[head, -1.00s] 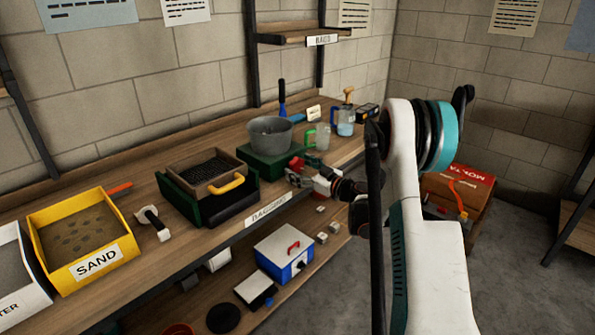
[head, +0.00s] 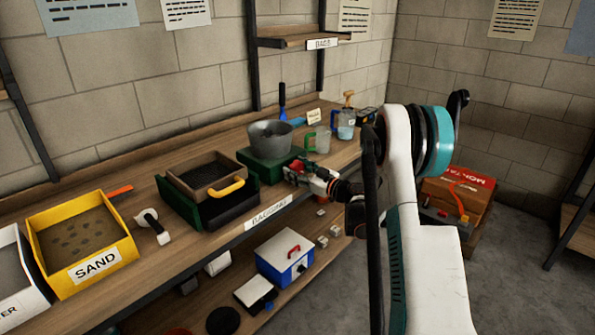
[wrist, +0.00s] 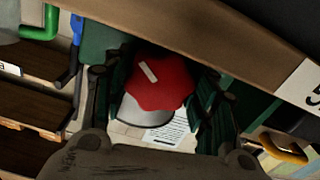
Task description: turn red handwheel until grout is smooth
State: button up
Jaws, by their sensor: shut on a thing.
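The red handwheel (wrist: 160,82) has a lobed rim and a pale mark; it fills the middle of the wrist view. In the head view the red handwheel (head: 296,167) shows only partly, at the front of the green mixer base (head: 262,165). My gripper (wrist: 155,92) has a dark finger on each side of the wheel and is shut on it. In the head view my gripper (head: 313,180) is small and covers part of the wheel. The grey mixing bucket (head: 270,137) stands on the base. The grout's surface inside is too small to judge.
A sieve with a yellow handle (head: 212,180) stands left of the mixer. The yellow sand bin (head: 88,230) is far left. The shelf edge (head: 265,217) runs below my gripper.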

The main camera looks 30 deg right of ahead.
jog(key=shift+m, duration=2.9)
jog(key=o, duration=1.1)
jog(key=shift+c, duration=0.2)
jog(key=v, duration=1.2)
